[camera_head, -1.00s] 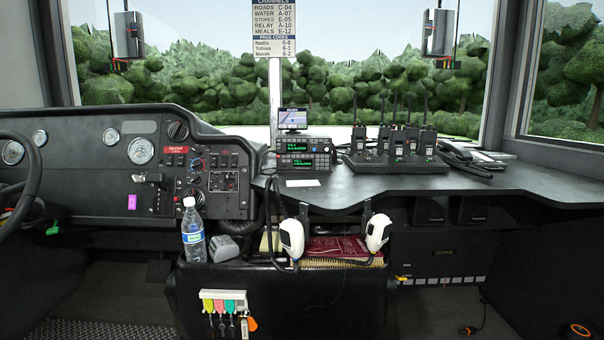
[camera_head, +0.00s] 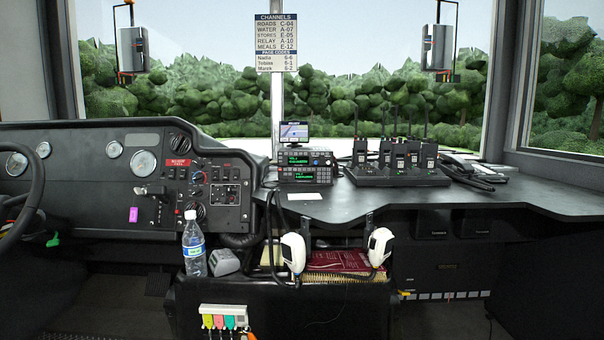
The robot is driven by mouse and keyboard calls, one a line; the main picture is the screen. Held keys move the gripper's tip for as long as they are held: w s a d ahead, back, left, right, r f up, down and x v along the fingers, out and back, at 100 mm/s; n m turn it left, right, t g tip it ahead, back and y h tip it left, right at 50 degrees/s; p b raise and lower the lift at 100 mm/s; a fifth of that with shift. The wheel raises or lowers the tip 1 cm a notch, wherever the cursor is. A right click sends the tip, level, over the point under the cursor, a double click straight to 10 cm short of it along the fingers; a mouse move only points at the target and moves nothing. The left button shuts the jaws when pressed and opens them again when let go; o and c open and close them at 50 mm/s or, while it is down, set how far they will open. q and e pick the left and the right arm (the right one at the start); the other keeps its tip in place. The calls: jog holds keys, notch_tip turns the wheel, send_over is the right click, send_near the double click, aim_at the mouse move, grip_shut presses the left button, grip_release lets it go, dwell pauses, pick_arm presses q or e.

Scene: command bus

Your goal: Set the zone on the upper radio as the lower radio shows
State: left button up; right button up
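Two black radios are stacked on the dash behind a white card. The upper radio (camera_head: 321,159) has a lit green display (camera_head: 298,161) with two lines of text. The lower radio (camera_head: 322,175) has a similar green display (camera_head: 299,175). The text on both displays is too small to read surely. Small knobs or buttons sit to the right of each display. Neither of my grippers is in view.
A small screen (camera_head: 294,130) stands above the radios. A charger rack (camera_head: 397,176) with several handheld radios is to the right. Two white handsets (camera_head: 293,252) (camera_head: 379,246) hang below the dash edge. A water bottle (camera_head: 194,247) stands at left. A channel sign (camera_head: 276,42) hangs above.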

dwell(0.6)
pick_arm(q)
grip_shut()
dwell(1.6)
